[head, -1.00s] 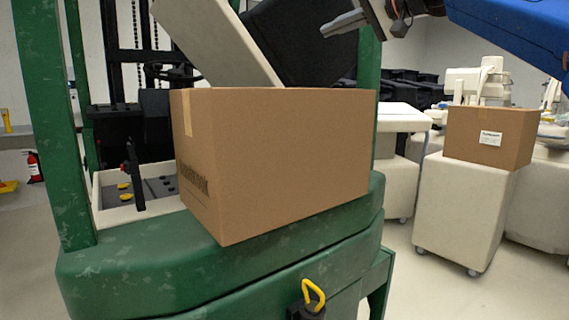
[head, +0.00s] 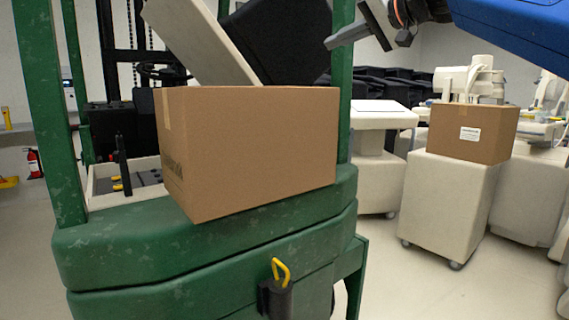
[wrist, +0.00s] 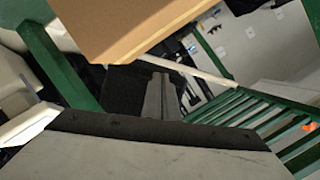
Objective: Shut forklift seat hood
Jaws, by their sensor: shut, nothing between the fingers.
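The forklift seat hood (head: 200,45) is a pale beige panel, raised and steeply tilted, with the black seat (head: 290,42) on its right side. Its lower end is hidden behind a cardboard box (head: 255,145) on the green rear body. My gripper (head: 331,42) is shut and empty at the upper right, in front of the right green post in the picture and just right of the seat. I cannot tell its depth from the hood. In the wrist view my shut fingers (wrist: 160,82) show against a black surface, probably the seat, and the box (wrist: 125,25) fills the top.
Green posts (head: 46,110) frame the forklift. A yellow hook (head: 281,270) sticks up at its rear. To the right stand pale covered carts (head: 450,205), one bearing another cardboard box (head: 472,132). Open floor (head: 400,285) lies at the lower right.

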